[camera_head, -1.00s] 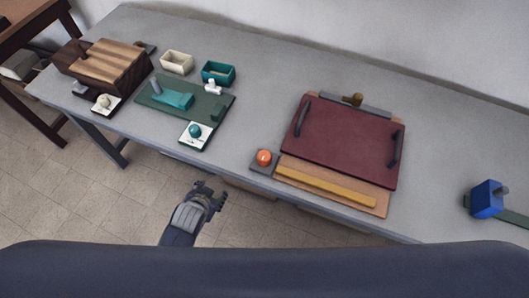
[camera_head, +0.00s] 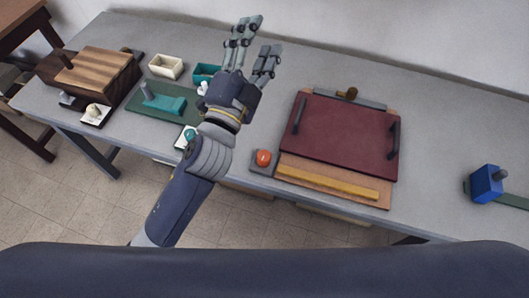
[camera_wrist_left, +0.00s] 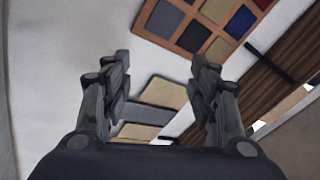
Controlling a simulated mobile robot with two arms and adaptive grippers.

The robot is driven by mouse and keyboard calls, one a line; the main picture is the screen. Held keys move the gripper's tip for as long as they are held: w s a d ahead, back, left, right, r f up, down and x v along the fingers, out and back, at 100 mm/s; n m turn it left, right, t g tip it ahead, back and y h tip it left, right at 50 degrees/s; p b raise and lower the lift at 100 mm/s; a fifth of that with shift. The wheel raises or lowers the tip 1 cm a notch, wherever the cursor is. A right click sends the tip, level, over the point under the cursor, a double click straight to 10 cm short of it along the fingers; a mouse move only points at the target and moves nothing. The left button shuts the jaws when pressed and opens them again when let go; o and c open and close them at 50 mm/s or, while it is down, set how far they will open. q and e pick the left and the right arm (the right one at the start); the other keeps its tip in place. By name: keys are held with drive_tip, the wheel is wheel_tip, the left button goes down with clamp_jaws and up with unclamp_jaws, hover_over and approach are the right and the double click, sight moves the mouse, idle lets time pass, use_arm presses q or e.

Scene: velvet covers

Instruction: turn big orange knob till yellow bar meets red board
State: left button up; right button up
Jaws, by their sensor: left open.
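The big orange knob (camera_head: 263,157) sits on a small dark base near the table's front edge. The yellow bar (camera_head: 327,182) lies along a tan wooden board, just right of the knob. The dark red board (camera_head: 343,132) with two black handles lies behind the bar; a strip of tan wood shows between them. My left gripper (camera_head: 256,38) is raised above the table, behind and left of the knob, with its fingers apart and empty. In the left wrist view the open fingers (camera_wrist_left: 165,75) have nothing between them. My right gripper is not in view.
A green board (camera_head: 172,105) with a teal block, two small bins (camera_head: 165,66) and a striped wooden box (camera_head: 100,65) stand at the left. A blue block (camera_head: 486,184) stands at the right. The table (camera_head: 440,150) is bare between the red board and the blue block.

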use_arm(q)
drive_tip(key=s+d+r+m+g+h, duration=0.3)
drive_tip(key=s+d+m+g+h, duration=0.35)
drive_tip(key=d+m, duration=0.4)
drive_tip(key=s+d+r+m+g+h, duration=0.3)
drive_tip(key=s+d+m+g+h, duration=0.35)
drive_tip(key=m, duration=0.65)
drive_tip(key=s+d+f+m+g+y, duration=0.2)
drive_tip(key=s+d+f+m+g, duration=0.3)
drive_tip(key=m+g, duration=0.45)
drive_tip(key=m+t+y, duration=0.3)
drive_tip(key=m+y, duration=0.7)
drive_tip(key=y, duration=0.9)
approach(264, 155)
wheel_tip(264, 155, down, 9)
drive_tip(key=p, duration=0.2)
drive_tip(key=shift+w+f+p, duration=0.1)
drive_tip(key=shift+f+p, duration=0.1)
drive_tip(key=shift+p, duration=0.15)
